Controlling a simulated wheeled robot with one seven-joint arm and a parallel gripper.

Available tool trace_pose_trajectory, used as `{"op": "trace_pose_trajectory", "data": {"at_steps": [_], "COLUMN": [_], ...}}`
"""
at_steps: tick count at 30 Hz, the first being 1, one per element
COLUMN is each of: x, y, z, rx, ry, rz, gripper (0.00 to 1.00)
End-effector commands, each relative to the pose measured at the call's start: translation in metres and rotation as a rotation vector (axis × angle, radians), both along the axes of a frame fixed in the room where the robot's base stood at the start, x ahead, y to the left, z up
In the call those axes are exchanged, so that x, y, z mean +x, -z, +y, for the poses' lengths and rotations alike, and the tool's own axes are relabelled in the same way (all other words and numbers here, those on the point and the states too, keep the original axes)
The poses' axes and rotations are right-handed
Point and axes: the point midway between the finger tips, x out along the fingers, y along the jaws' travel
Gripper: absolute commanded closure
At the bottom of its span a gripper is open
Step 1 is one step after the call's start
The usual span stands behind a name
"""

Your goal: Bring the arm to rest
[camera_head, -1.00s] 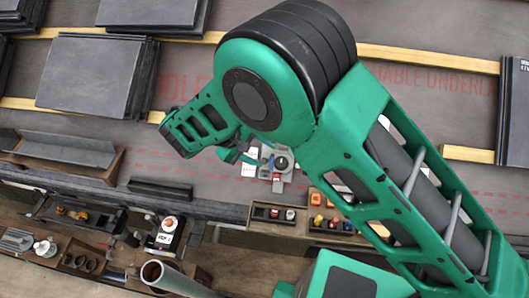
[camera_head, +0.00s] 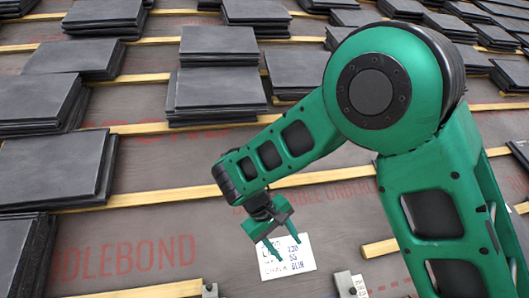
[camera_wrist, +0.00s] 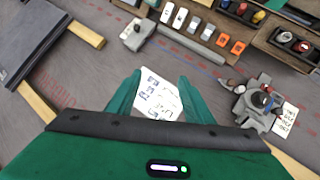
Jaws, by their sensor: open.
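My green arm crosses the right side of the head view, bent at its large round joint. My gripper (camera_head: 280,244) hangs below the forearm with its two green fingers apart and nothing between them. In the wrist view the open fingers (camera_wrist: 160,98) show a gap, with a white card with handwriting (camera_wrist: 158,98) seen through it. The same white card (camera_head: 287,258) lies below the fingers in the head view. I cannot tell the exact height of the gripper above it.
Stacks of dark slates (camera_head: 215,90) lie across wooden battens (camera_head: 150,196) on grey underlay. In the wrist view, a grey device (camera_wrist: 262,103) stands at right, near a second card (camera_wrist: 285,119). Trays of small coloured parts (camera_wrist: 235,30) lie at the top.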

Motion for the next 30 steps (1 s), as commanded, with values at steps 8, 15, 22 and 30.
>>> {"op": "trace_pose_trajectory", "data": {"at_steps": [8, 15, 22, 30], "x": [-0.022, -0.084, -0.166, -0.258], "y": [-0.060, -0.090, -0.104, -0.103], "z": [-0.155, -0.258, -0.323, -0.351], "rx": [0.109, 0.207, 0.310, 0.423], "ry": [0.297, 0.540, 0.759, 0.977], "rz": [0.002, -0.008, -0.032, -0.074], "gripper": [0.53, 0.53, 0.53, 0.53]}}
